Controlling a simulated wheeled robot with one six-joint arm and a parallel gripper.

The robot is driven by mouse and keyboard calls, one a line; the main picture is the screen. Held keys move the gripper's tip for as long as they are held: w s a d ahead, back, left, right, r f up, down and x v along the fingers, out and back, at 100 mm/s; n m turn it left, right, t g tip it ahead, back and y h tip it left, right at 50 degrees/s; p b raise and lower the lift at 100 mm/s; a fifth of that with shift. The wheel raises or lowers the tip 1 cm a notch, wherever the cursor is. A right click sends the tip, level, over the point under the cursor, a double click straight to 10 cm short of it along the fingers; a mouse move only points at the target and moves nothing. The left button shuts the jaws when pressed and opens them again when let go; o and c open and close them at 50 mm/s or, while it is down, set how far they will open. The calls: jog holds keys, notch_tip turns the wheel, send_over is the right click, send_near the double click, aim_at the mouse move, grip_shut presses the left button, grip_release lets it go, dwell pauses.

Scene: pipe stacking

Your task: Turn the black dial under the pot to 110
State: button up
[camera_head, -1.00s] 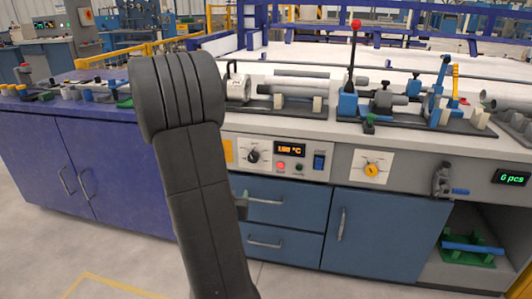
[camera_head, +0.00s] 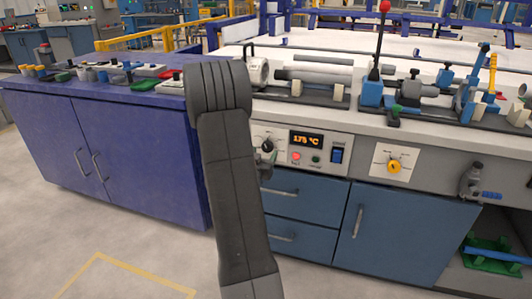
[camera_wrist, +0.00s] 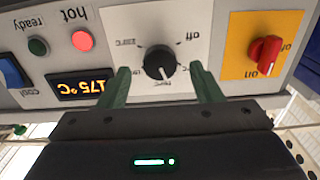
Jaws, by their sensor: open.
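The black dial (camera_wrist: 160,63) sits on a white scale plate with small printed marks in the wrist view, which is upside down. Its white pointer line points down in that picture. My gripper (camera_wrist: 160,67) is open, with one green finger on each side of the dial and a visible gap to each. The display (camera_head: 306,140) reads 175 °C. The whitish pot (camera_head: 258,73) stands on the bench above the dial.
A red knob on a yellow plate (camera_wrist: 266,50) is beside the dial. A lit red lamp (camera_wrist: 82,40), a green lamp (camera_wrist: 38,46) and a blue switch (camera_wrist: 12,72) share the panel. A yellow dial (camera_head: 394,166) is further right.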

aim_at(267, 149)
jog(key=shift+x, duration=1.6)
jog(key=c, duration=1)
jog(key=shift+n, duration=0.3)
jog(key=n+p, duration=0.1)
jog(key=n, duration=0.1)
jog(key=shift+r+n+p, duration=0.1)
jog(key=shift+n+p, duration=0.2)
jog(key=shift+p, duration=0.05)
jog(key=n+p, duration=0.2)
jog(key=n, duration=0.2)
jog(key=shift+n, duration=0.4)
